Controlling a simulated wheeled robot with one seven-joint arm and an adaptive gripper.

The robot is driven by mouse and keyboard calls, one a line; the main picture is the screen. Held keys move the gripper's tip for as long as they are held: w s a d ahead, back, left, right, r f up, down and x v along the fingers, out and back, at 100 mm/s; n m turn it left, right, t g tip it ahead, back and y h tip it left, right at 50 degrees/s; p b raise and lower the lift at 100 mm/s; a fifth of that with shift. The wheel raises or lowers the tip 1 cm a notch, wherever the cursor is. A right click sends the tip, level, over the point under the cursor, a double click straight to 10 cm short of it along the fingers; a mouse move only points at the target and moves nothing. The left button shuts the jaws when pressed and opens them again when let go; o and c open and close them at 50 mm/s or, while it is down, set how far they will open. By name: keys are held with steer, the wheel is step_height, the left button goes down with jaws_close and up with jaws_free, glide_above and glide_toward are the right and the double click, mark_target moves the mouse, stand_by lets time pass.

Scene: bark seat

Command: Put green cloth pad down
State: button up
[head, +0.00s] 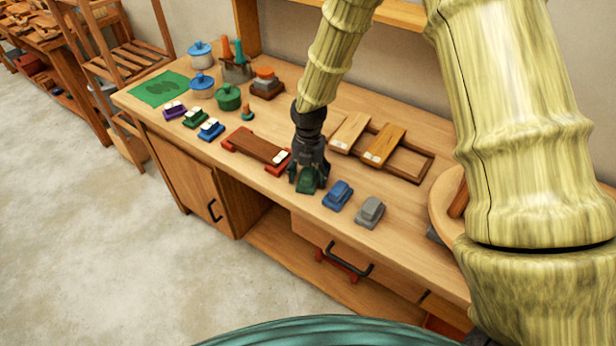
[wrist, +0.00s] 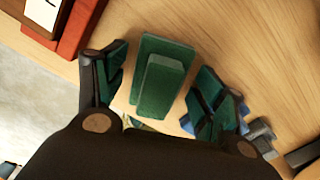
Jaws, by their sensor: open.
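The green cloth pad (head: 307,181) rests on the wooden bench top (head: 262,205), near the front edge. In the wrist view the pad (wrist: 161,85) is a dark green block with a smaller raised block on top. My gripper (head: 309,176) is over the pad, pointing down. In the wrist view my gripper (wrist: 160,95) has its fingers spread on either side of the pad, with bare wood showing between the pad and the right finger. The gripper partly hides the pad in the head view.
A blue pad (head: 338,195) and a grey pad (head: 370,212) lie just right of the green one. A red-ended wooden board (head: 256,146) lies to the left. Wooden frames (head: 383,146) lie behind. Several pots and small pads stand further left.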

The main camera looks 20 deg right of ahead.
mark_target(309, 171)
step_height(309, 171, up, 12)
steer(key=b, duration=0.2)
steer(key=shift+b, duration=0.3)
steer(key=shift+f, duration=0.1)
stand_by(0.4)
